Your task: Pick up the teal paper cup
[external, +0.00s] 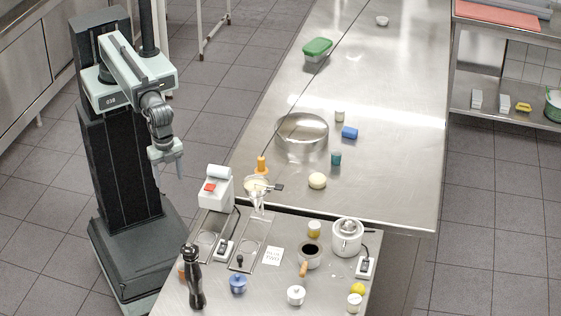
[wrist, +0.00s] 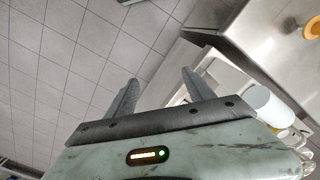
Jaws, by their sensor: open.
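The teal paper cup (external: 336,158) stands on the steel table, between a blue item and a pale round one. My gripper (external: 171,177) is open and empty. It hangs over the floor to the left of the steel table, well apart from the cup. In the wrist view my gripper (wrist: 158,95) shows two spread fingers with only floor tiles and a table edge beyond them. The cup is not visible in the wrist view.
A large steel bowl (external: 302,132) stands left of the cup. A blue item (external: 349,133), a pale round item (external: 317,180) and an orange-topped bottle (external: 262,165) are near. The front counter (external: 335,300) is crowded. The table's right side is clear.

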